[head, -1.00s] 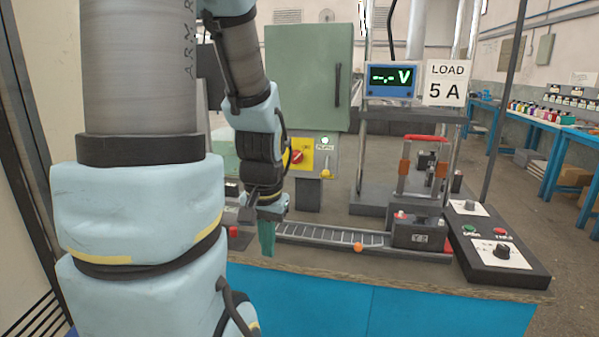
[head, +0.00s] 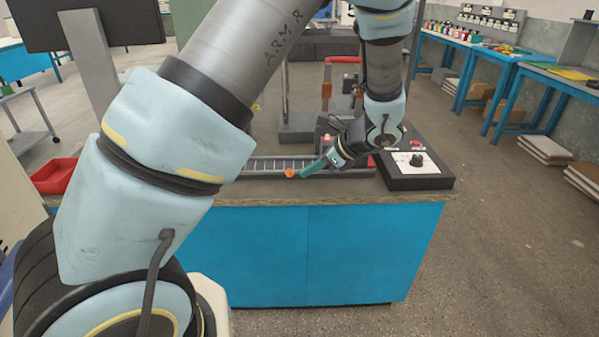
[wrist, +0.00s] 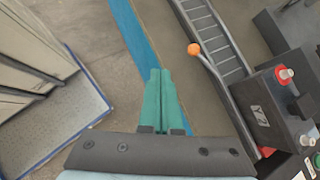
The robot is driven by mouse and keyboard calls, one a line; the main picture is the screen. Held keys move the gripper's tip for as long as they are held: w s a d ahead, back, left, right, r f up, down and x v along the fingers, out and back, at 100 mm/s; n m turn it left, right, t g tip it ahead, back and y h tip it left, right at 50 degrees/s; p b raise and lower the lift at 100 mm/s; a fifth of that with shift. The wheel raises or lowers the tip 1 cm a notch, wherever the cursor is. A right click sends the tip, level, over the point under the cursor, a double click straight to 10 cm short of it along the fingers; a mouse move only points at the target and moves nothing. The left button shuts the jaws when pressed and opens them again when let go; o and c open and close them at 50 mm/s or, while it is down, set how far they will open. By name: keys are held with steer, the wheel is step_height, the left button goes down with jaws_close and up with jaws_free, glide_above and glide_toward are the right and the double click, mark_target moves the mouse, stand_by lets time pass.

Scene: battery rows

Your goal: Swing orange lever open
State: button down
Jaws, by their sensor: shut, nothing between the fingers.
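The lever shows as an orange ball knob (head: 289,173) at the front edge of the roller track on the bench. In the wrist view the knob (wrist: 194,49) sits on a thin grey rod that runs along the track's near rail. My gripper (head: 300,174) has green fingers, shut and empty. In the head view its tips are just right of the knob. In the wrist view my gripper (wrist: 160,73) is left of the knob with a gap between them. I cannot tell whether their heights match.
A control box (head: 412,165) with a knob stands at the bench's right end. Floor is open in front.

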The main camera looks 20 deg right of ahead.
steer(key=d+m+t, duration=0.2)
steer(key=d+m, duration=0.2)
steer(key=d, duration=0.2)
steer(key=p, duration=0.4)
glide_toward(292, 173)
steer(key=w+f, duration=0.1)
steer(key=a+f, duration=0.1)
steer(key=f, duration=0.1)
steer(key=w+a+f, duration=0.1)
steer(key=shift+w+f, duration=0.2)
steer(key=shift+w, duration=0.1)
steer(key=shift+w+a+f, duration=0.25)
steer(key=shift+w+a, duration=0.1)
steer(key=shift+w, duration=0.35)
steer(key=shift+w+a+f+b, duration=0.2)
steer(key=shift+w+b, duration=0.1)
steer(key=shift+b, duration=0.4)
steer(key=shift+w+a+r+b, duration=0.1)
steer(key=shift+w+a+b, duration=0.1)
steer(key=shift+w+b, duration=0.15)
steer(key=shift+s, duration=0.1)
